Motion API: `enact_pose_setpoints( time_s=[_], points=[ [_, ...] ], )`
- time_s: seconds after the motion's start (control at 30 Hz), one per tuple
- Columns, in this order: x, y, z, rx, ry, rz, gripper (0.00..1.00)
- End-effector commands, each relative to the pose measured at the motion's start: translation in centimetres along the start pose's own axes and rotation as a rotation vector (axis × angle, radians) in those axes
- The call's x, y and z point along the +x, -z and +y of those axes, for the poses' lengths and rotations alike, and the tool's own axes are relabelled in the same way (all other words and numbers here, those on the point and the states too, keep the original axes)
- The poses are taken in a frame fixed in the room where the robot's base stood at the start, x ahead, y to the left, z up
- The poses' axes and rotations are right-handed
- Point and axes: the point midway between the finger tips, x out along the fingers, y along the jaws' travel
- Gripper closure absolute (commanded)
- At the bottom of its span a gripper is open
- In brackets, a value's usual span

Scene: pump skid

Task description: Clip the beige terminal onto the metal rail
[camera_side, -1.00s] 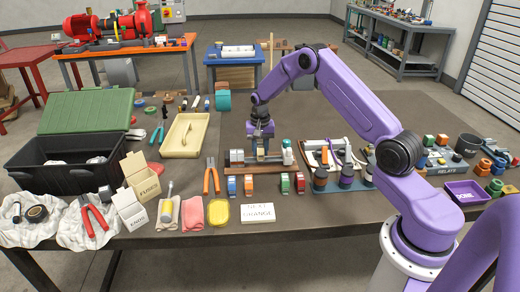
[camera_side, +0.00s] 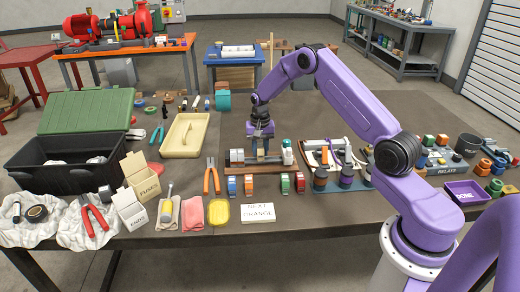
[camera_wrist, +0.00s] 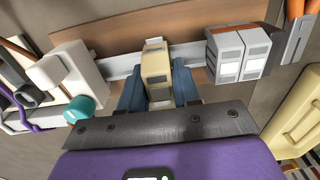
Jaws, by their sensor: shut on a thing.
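The beige terminal (camera_wrist: 155,66) is between the two blue fingers of my gripper (camera_wrist: 156,84) in the wrist view, and they are shut on it. The metal rail (camera_wrist: 190,54) runs across behind the terminal, on a brown wooden board (camera_wrist: 118,38). The terminal overlaps the rail in this view; I cannot tell whether it is clipped or only touching. In the side view my gripper (camera_side: 261,151) points straight down over the middle of the rail assembly.
Grey-and-white modules (camera_wrist: 238,52) sit on the rail to the terminal's right in the wrist view. A white block (camera_wrist: 72,76) with a teal part (camera_wrist: 82,108) stands to its left. In the side view, orange-handled pliers (camera_side: 212,178) lie left of the rail.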

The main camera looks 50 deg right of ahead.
Motion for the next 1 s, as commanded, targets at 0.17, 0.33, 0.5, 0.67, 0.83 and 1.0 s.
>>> enact_pose_setpoints(
  time_s=[0.17, 0.33, 0.5, 0.67, 0.83, 1.0],
  points=[
    [0.2, 0.0, 0.0, 0.0, 0.0, 0.001, 0.98],
    [0.4, 0.1, 0.0, 0.0, 0.001, 0.001, 0.98],
    [0.7, 0.1, 0.0, 0.0, 0.001, 0.001, 0.98],
    [0.9, 0.0, 0.0, 0.0, 0.0, 0.001, 0.98],
    [1.1, 0.0, 0.0, 0.0, 0.0, 0.0, 0.98],
    [1.3, 0.0, 0.0, -0.001, 0.0, 0.0, 0.98]
  ],
)
